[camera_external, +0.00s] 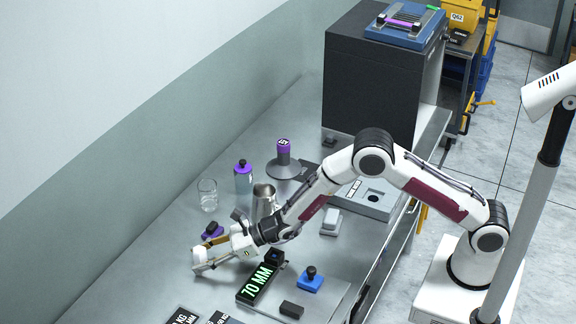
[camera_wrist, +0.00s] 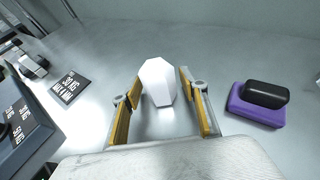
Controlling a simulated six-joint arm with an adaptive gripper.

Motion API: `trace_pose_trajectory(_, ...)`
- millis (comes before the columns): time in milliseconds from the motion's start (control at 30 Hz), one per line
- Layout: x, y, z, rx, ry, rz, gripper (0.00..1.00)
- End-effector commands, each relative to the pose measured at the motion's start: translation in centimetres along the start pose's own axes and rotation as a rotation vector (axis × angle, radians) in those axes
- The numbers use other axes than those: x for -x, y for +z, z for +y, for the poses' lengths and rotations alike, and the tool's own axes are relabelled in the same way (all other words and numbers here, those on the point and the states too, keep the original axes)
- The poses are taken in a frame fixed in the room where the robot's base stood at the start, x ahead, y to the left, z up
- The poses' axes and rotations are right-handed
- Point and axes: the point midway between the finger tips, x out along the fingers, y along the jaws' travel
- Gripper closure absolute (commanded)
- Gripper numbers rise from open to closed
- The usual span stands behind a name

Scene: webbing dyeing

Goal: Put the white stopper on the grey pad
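The white stopper (camera_wrist: 158,84) is a pale faceted piece on the metal bench in the wrist view. My gripper (camera_wrist: 161,88) is open, with one yellow-padded finger on each side of it. Narrow gaps show between the stopper and the fingers. In the external view my gripper (camera_external: 212,256) is low over the bench at the left, and I cannot clearly tell the stopper apart from it. A flat grey plate (camera_external: 325,298) near the front edge may be the grey pad; I cannot be sure.
A purple block with a black top (camera_wrist: 257,104) lies right of my gripper. A lit "70 MM" display (camera_external: 259,284), a blue-based knob (camera_external: 310,280) and a black block (camera_external: 291,310) are nearby. A glass (camera_external: 208,195) and a metal cup (camera_external: 264,200) stand behind.

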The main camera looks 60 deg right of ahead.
Motion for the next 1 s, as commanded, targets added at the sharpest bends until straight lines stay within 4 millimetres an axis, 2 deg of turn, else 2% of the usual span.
trace_pose_trajectory(467,0.5,0.1,0.0,0.0,-0.001,-0.001,0.57)
trace_pose_trajectory(667,1.8,0.1,-0.1,-0.001,-0.001,0.0,0.57)
trace_pose_trajectory(1000,5.2,0.3,0.2,0.0,-0.001,-0.002,0.57)
